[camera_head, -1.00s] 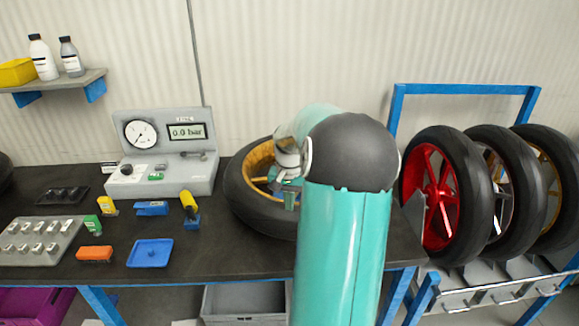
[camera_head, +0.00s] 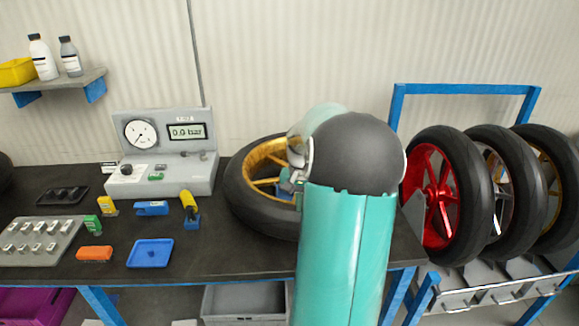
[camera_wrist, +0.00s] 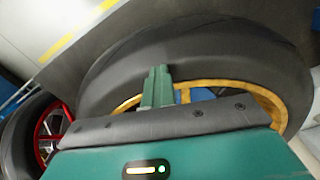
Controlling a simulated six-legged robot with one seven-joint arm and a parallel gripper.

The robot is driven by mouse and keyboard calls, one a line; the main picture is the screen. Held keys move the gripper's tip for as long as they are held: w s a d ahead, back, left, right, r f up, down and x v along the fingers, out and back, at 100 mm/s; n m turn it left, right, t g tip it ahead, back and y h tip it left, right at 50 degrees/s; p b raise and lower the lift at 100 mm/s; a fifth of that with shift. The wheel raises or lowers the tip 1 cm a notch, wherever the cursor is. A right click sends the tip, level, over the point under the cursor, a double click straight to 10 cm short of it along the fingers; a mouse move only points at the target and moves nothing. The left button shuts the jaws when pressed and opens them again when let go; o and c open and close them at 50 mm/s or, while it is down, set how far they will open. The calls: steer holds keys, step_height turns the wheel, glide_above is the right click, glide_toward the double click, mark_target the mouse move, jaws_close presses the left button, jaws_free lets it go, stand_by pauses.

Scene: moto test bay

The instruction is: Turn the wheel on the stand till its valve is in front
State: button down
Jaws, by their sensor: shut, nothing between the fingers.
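The wheel (camera_head: 240,203) lies on its side on the dark bench, with a black tyre and a gold rim (camera_head: 262,153). My arm covers its right part in the head view. The wheel also shows in the wrist view (camera_wrist: 225,60), its gold rim behind my fingers. My gripper (camera_wrist: 158,75) is shut and empty, its green fingertips over the rim and the inner edge of the tyre; I cannot tell whether they touch. I cannot make out the valve in either view. The stand under the wheel is hidden.
A grey gauge box (camera_head: 160,155) reading 0.0 bar stands left of the wheel. A blue tray (camera_head: 150,253), an orange block (camera_head: 94,253) and a yellow-handled tool (camera_head: 189,203) lie on the bench. A rack with a red-rimmed wheel (camera_head: 440,195) and others is at right.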

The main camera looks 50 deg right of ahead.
steer(key=shift+s+d, duration=0.55)
steer(key=shift+s, duration=0.35)
steer(key=shift+s+d+f, duration=0.1)
steer(key=shift+s+d, duration=0.75)
steer(key=shift+s, duration=0.2)
steer(key=shift+s+d, duration=1.7)
steer(key=shift+d, duration=0.15)
steer(key=shift+s+d, duration=0.65)
steer(key=shift+d, duration=0.35)
steer(key=shift+r, duration=3.1)
